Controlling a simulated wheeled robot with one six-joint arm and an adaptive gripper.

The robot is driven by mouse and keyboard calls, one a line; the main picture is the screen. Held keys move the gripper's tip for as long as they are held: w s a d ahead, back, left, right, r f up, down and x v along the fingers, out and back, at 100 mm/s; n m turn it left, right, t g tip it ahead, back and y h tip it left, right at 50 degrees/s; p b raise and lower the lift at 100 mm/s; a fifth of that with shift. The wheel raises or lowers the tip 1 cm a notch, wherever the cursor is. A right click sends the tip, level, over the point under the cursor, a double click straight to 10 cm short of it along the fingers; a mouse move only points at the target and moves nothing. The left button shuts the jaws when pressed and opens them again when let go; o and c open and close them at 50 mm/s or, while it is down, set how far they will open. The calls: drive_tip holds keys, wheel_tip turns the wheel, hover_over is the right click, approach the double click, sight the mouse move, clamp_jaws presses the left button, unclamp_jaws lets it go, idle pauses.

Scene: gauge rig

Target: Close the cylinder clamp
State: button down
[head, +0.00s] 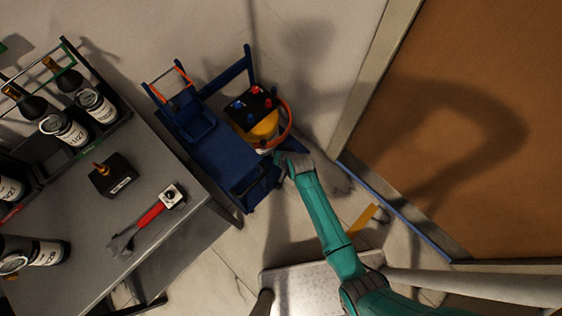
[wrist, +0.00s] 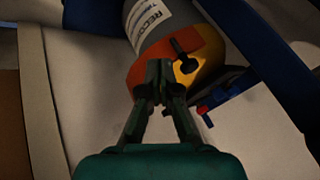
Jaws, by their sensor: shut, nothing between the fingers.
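The cylinder (head: 264,130) stands at the right end of a blue cart, its yellow part showing below a dark panel. The orange clamp (head: 289,125) curves out around the cylinder's right side. In the wrist view the cylinder (wrist: 165,25) is grey with a white label and yellow at one end. The orange clamp (wrist: 203,45) lies across it, with a dark knob or pin beside it. My gripper (head: 280,156) is at the near side of the cylinder. In the wrist view my gripper (wrist: 158,72) is shut and empty, its tips overlapping the orange; contact cannot be told.
The blue cart (head: 222,155) has upright posts and a panel (head: 252,107) with red and blue knobs. A grey table (head: 165,235) with bottles and a red-handled tool (head: 150,215) stands left. A brown door (head: 480,130) is right. Floor between is partly clear.

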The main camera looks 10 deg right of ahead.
drive_tip(key=s+r, duration=0.5)
drive_tip(key=r, duration=0.2)
drive_tip(key=d+f+m+y, duration=0.1)
drive_tip(key=d+m+y, duration=0.3)
drive_tip(key=m, duration=2)
drive_tip(key=w+a+f+h, duration=0.1)
drive_tip(key=w+a+f, duration=0.4)
drive_tip(key=w+f, duration=0.2)
drive_tip(key=shift+w+a+f, duration=0.15)
drive_tip(key=shift+w+a, duration=0.25)
drive_tip(key=shift+w, duration=0.7)
